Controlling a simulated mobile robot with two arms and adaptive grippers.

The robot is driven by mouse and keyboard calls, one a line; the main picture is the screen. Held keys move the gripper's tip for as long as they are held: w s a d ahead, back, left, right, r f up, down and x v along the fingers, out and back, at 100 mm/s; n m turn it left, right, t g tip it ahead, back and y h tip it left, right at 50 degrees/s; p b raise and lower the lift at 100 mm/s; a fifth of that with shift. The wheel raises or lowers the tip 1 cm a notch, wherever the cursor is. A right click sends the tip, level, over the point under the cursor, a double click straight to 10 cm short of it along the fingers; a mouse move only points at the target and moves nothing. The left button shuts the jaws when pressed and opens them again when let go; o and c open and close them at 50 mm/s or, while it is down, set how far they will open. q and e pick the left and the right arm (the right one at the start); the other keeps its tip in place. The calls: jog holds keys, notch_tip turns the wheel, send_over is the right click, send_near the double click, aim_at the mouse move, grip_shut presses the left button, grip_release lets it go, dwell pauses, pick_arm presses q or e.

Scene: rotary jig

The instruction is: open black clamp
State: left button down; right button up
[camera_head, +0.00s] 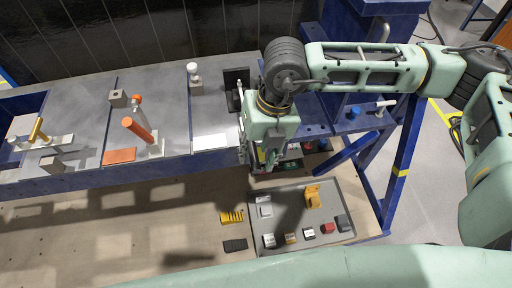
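A black plate-like part (235,78) stands upright at the right end of the grey jig top, just left of my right arm. It seems to belong to the black clamp, whose handle and lower parts I cannot make out behind the arm. My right gripper (265,156) points down at the right end of the jig, in front of and below the black part. Its fingers are small and dark against the clutter, so I cannot tell whether they are open or touching anything. My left gripper is not in view.
A white-knobbed clamp (194,78), an orange-handled clamp (138,130) and a yellow-handled clamp (38,130) stand leftward along the jig. A grey tray (285,197) with several small blocks lies below. A yellow part (232,216) and a black part (235,245) lie left of it.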

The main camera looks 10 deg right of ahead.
jog(key=shift+f, duration=0.1)
jog(key=shift+c, duration=0.4)
grip_shut()
